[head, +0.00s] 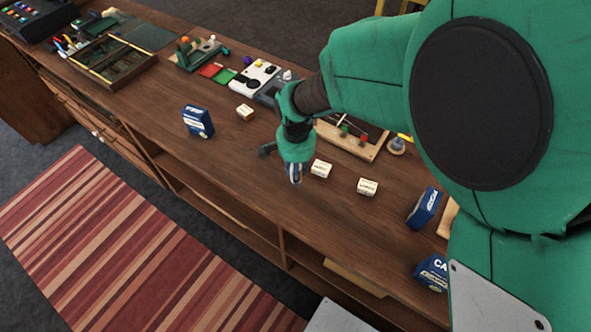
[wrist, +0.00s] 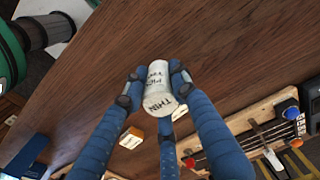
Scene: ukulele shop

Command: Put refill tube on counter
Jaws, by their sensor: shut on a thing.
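In the head view my gripper (head: 296,178) points down over the front half of the brown wooden counter (head: 245,165). The tube is mostly hidden by the fingers there. I cannot tell whether the tube touches the counter.
Small cream boxes (head: 321,169), (head: 368,187) and (head: 245,112) stand around my gripper. Blue boxes stand at the left (head: 198,121) and right (head: 425,207). A wooden fixture (head: 350,141) lies behind. Bare counter lies left of my gripper, and its front edge is near.

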